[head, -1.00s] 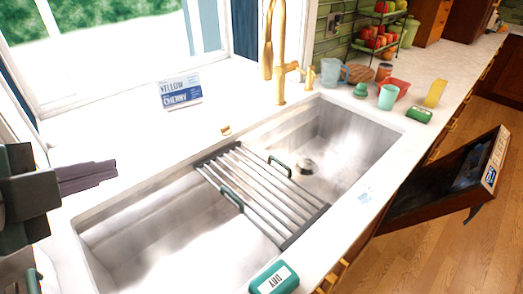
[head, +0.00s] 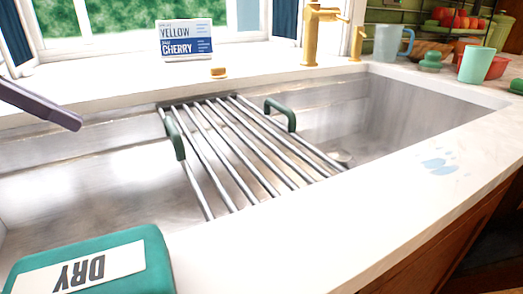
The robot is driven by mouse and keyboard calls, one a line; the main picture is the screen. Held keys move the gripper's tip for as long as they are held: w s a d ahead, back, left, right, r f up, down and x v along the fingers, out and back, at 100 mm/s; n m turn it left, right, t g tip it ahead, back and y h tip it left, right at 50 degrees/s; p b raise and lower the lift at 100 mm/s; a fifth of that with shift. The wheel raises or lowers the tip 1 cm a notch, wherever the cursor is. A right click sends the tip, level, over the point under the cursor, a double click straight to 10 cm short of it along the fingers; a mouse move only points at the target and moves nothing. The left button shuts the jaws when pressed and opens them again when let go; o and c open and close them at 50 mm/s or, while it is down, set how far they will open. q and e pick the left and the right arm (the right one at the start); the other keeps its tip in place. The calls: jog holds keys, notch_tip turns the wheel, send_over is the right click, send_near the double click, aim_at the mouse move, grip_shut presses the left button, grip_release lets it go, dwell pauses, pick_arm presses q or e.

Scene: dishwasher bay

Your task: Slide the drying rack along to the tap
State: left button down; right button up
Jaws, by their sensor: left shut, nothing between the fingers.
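The drying rack (head: 225,150) is a set of parallel metal bars lying across the sink, with a green handle (head: 173,136) on its left side and another green handle (head: 281,113) on its right side. The gold tap (head: 312,32) stands behind the sink, up and to the right of the rack. My left gripper (head: 72,121) shows only as dark shut fingers at the left edge, over the back left of the sink. It is empty and apart from the rack, left of the left handle. My right gripper is not in view.
A green block marked DRY (head: 95,262) lies on the front counter. A Yellow/Cherry sign (head: 186,38) stands on the back ledge. A blue mug (head: 390,42), a green cup (head: 475,63) and a red bowl (head: 497,67) stand at the back right. The sink basin (head: 395,110) is open right of the rack.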

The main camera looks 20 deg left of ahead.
pick_arm(q)
jog(key=w+r+x, duration=0.1)
jog(key=x, duration=1.1)
jog(key=shift+w+d+b, duration=0.25)
jog(key=shift+d+b, duration=0.2)
jog(key=shift+d, duration=0.1)
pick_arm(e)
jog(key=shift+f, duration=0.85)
